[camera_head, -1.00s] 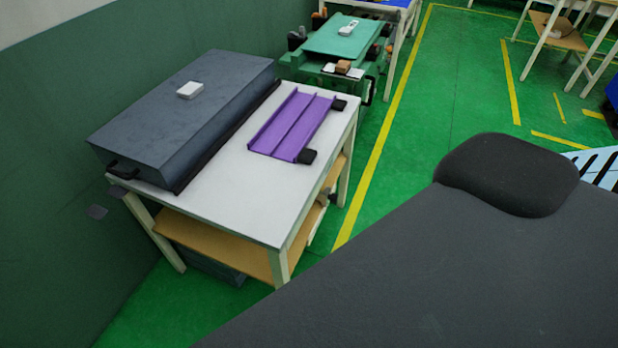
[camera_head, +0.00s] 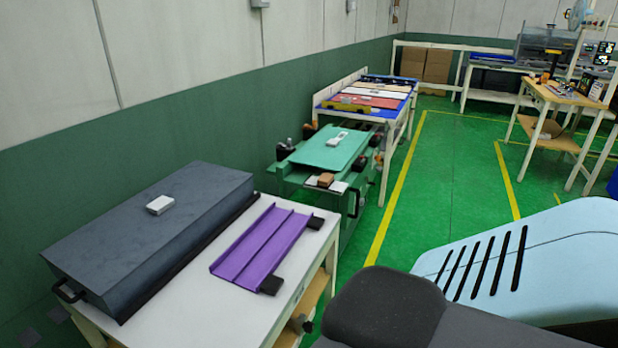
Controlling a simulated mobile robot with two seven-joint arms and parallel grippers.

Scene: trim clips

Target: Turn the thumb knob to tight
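A small dark knob-like part (camera_head: 300,324) shows at the right side of the white table (camera_head: 190,318), just below its top. It is too small to tell whether it is the thumb knob, or how it is turned. A purple channel-shaped trim piece (camera_head: 262,246) lies on the table top, with black blocks (camera_head: 271,285) at its right side. Neither of my grippers is in view.
A dark grey case (camera_head: 150,235) with a small white box (camera_head: 160,205) on it fills the table's left side. Behind stand a green fixture (camera_head: 330,150) and a table with coloured panels (camera_head: 372,100). Green floor (camera_head: 440,170) is open to the right.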

